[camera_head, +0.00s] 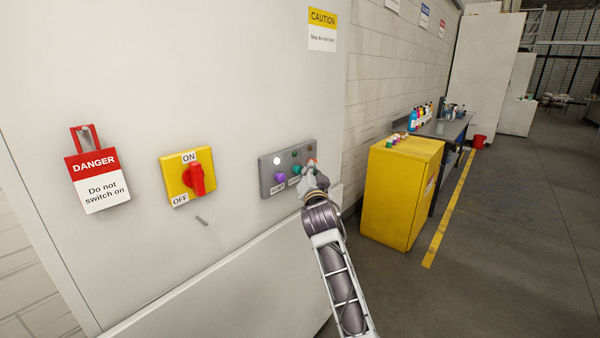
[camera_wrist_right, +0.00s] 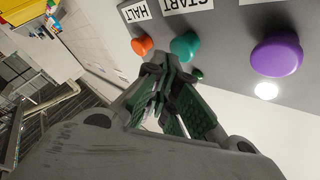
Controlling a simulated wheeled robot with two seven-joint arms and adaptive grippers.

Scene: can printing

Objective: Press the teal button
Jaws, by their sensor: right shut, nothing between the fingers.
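A grey control panel (camera_head: 270,185) is mounted on the white wall. It carries a purple button (camera_head: 280,178), a teal button (camera_head: 296,169) and an orange button (camera_head: 311,162). In the right wrist view the teal button (camera_wrist_right: 184,46) sits by the START label, between the orange button (camera_wrist_right: 142,45) and the purple button (camera_wrist_right: 277,54). My right gripper (camera_wrist_right: 172,68) is shut and empty, with its fingertips close to the teal button; I cannot tell whether they touch it. In the head view my right gripper (camera_head: 312,178) covers the panel's lower right. My left gripper is not in view.
A lit white lamp (camera_head: 276,160) is above the purple button. A red rotary switch (camera_head: 197,178) on a yellow plate and a danger tag (camera_head: 97,182) are to the left. A yellow cabinet (camera_head: 395,195) stands to the right; the floor beyond is open.

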